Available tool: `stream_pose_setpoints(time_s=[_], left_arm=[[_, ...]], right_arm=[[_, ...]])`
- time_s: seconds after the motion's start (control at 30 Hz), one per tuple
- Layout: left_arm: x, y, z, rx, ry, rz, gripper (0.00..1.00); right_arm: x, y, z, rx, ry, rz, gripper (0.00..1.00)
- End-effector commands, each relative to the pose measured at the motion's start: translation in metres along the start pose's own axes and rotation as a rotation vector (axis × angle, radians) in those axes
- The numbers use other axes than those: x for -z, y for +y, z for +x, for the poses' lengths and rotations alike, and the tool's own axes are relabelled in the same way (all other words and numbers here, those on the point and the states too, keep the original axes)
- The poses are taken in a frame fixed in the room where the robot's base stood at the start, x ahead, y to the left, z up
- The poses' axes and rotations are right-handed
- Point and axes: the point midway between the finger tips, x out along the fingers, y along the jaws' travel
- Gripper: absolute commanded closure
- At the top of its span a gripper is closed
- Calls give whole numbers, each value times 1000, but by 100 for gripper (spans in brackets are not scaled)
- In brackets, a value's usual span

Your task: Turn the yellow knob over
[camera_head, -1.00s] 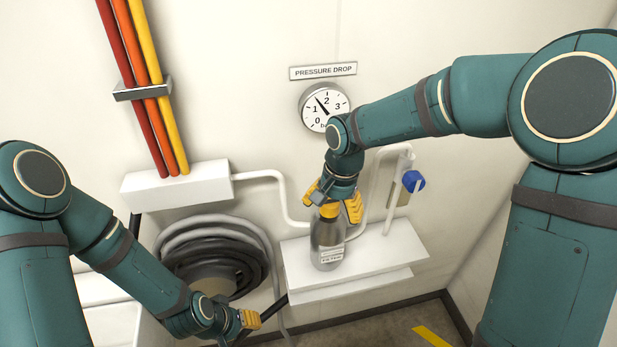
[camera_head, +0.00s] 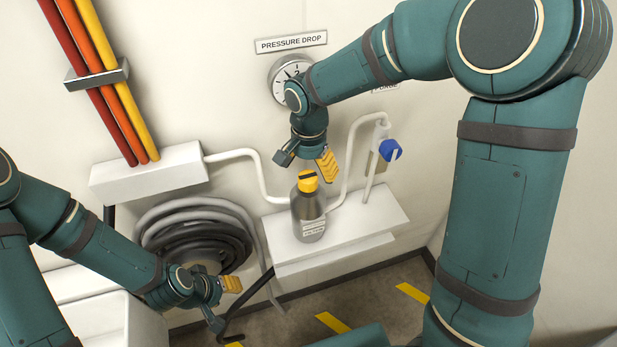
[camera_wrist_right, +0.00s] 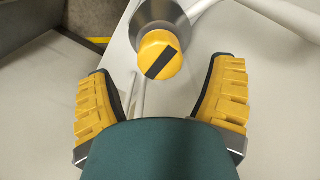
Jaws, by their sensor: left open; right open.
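The yellow knob (camera_head: 307,181) tops a grey metal filter bottle (camera_head: 309,214) that stands upright on the white wall shelf. In the right wrist view the knob (camera_wrist_right: 159,54) shows a black bar mark running diagonally across its top. My right gripper (camera_head: 306,162) is open and empty, just above the knob and apart from it. In its wrist view the yellow-padded fingers (camera_wrist_right: 160,105) are spread wide, with the knob beyond them. My left gripper (camera_head: 226,300) is open and low at the left, in front of the hose coil, away from the knob.
A white pipe (camera_head: 352,150) with a blue valve handle (camera_head: 391,150) rises right of the bottle. The pressure gauge (camera_head: 279,88) is partly hidden by my right arm. A grey hose coil (camera_head: 165,212) hangs at the left. The white shelf (camera_head: 375,212) has free room right of the bottle.

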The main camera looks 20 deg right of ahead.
Motion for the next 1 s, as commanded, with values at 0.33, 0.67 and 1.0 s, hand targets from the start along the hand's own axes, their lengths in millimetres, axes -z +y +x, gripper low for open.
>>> stream_pose_setpoints(time_s=[0.33,0.67,1.0], left_arm=[[0,-1,2,1,0,0,53],[0,-1,2,0,0,0,53],[0,-1,2,0,0,0,53]], right_arm=[[0,0,34,0,-1,0,18],[0,0,35,1,0,0,29],[0,0,34,1,0,-3,87]])
